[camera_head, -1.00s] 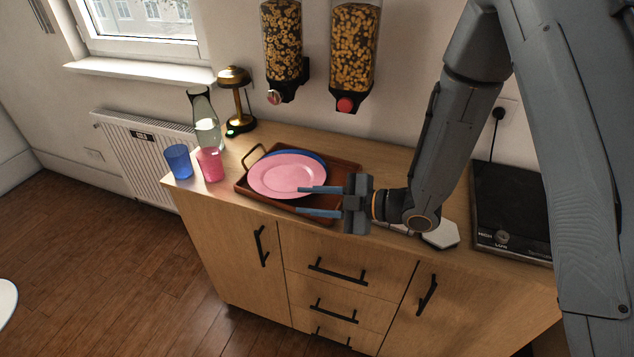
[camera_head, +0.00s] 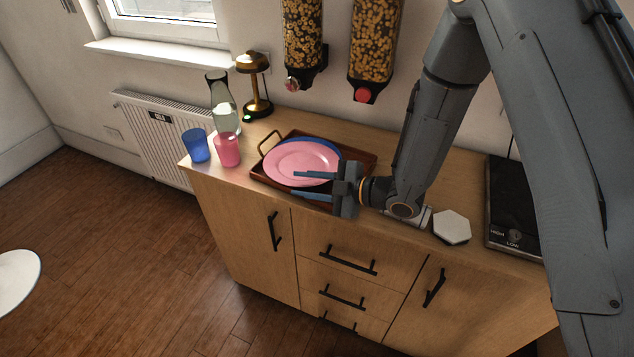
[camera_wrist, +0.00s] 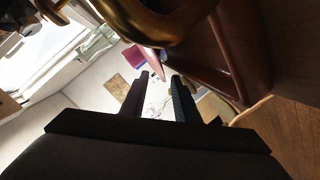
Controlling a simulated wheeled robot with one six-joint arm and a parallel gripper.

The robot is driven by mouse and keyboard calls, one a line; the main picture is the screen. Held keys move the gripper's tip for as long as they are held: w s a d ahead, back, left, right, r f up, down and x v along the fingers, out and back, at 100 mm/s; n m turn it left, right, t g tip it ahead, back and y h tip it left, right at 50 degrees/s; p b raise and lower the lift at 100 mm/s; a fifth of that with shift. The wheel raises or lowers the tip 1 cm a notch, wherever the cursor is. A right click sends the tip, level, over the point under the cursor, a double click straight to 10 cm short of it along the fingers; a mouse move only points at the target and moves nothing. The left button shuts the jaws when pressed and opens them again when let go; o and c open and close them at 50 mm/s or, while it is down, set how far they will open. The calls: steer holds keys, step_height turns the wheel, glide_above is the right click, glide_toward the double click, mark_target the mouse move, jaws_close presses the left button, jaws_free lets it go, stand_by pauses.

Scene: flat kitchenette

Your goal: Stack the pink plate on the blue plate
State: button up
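In the head view, the pink plate (camera_head: 302,158) lies on top of the blue plate (camera_head: 333,149), offset so that a blue rim shows along its back and right side. Both are on the brown tray (camera_head: 365,165). My gripper (camera_head: 293,183) is open and empty, its two fingers apart and pointing left over the front of the tray. The upper finger overlaps the front part of the pink plate in the picture; I cannot tell whether they touch. The wrist view shows a clear gap between the fingers (camera_wrist: 158,98), with the tray wall (camera_wrist: 235,45) close by.
A blue cup (camera_head: 196,146), a pink cup (camera_head: 227,150), a carafe (camera_head: 223,108) and a brass lamp (camera_head: 255,85) stand left of the tray. Cereal dispensers (camera_head: 372,45) hang behind. A white hexagon (camera_head: 452,227) and a black hob (camera_head: 512,200) are to the right.

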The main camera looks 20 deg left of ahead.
mark_target(303, 180)
steer(key=shift+x, duration=0.9)
jaws_close()
steer(key=shift+w, duration=0.1)
steer(key=shift+w+b, duration=0.3)
steer(key=shift+w, duration=1.3)
